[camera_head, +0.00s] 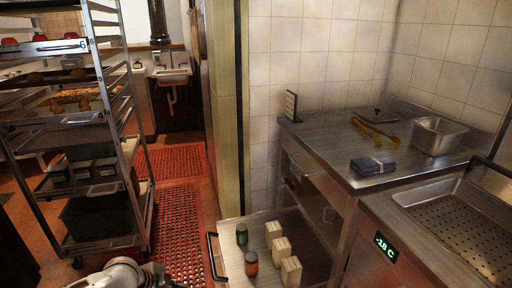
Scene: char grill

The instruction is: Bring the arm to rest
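A pale, rounded link of my own arm (122,274) shows at the bottom edge, left of the open drawer (262,224). I cannot tell from the link how the rest of the arm is posed. Neither of my grippers is in view, so I cannot see whether they hold anything. The drawer is pulled out under the steel counter, with its dark handle (213,256) at its left end. In it stand a dark green jar (242,236), a red jar (251,264) and several cream boxes (282,250).
A tall tray rack (128,130) stands at the left. The steel counter (318,135) carries tongs (375,132), a blue packet (372,166) and a metal pan (437,136). A perforated basin (465,232) is at the right. Red floor mats (176,213) lie in the open aisle.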

